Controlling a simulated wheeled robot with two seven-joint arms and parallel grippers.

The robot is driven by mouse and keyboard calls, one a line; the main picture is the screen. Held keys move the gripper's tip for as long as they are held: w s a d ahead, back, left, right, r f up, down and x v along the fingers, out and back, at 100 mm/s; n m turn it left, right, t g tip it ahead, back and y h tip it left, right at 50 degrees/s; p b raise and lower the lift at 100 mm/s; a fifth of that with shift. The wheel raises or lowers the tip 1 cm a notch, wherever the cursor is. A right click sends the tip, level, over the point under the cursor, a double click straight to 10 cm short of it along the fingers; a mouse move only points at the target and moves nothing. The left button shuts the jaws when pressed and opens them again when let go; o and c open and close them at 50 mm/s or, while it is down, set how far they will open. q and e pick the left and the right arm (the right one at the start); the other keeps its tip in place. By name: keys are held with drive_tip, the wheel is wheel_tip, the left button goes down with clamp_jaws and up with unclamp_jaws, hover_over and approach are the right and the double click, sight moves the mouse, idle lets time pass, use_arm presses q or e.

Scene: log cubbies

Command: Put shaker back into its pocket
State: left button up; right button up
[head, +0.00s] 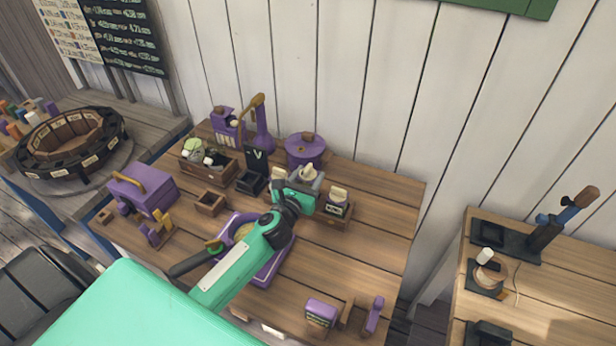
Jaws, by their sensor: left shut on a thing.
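My left arm reaches in from the bottom, and its teal left gripper (306,186) is over the back right of the wooden table. It is shut on a pale shaker (309,171), whose cream top shows just above the fingers. The lower part of this shaker is hidden by the gripper. A low wooden rack (340,220) lies just right of and under the gripper. A second shaker (337,200), dark with a label and a cream top, stands in it. The rack's left part is hidden, so I cannot tell whether the held shaker touches it.
A purple lidded pot (305,149) and a dark V-marked holder (257,164) stand close behind and left. A purple tray (276,266) lies under my arm. A wooden crate (215,169) and purple box (146,191) are left.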

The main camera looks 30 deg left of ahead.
use_arm(q)
drive_tip(key=shift+p, duration=0.4)
idle(0.5)
drive_tip(key=shift+d+f+b, duration=0.1)
drive_tip(key=shift+f+b, duration=1.7)
drive_tip(key=shift+f, duration=0.55)
drive_tip(key=o, duration=1.1)
drive_tip(key=shift+s, duration=0.1)
drive_tip(key=shift+o, duration=0.2)
drive_tip(key=shift+f, duration=0.1)
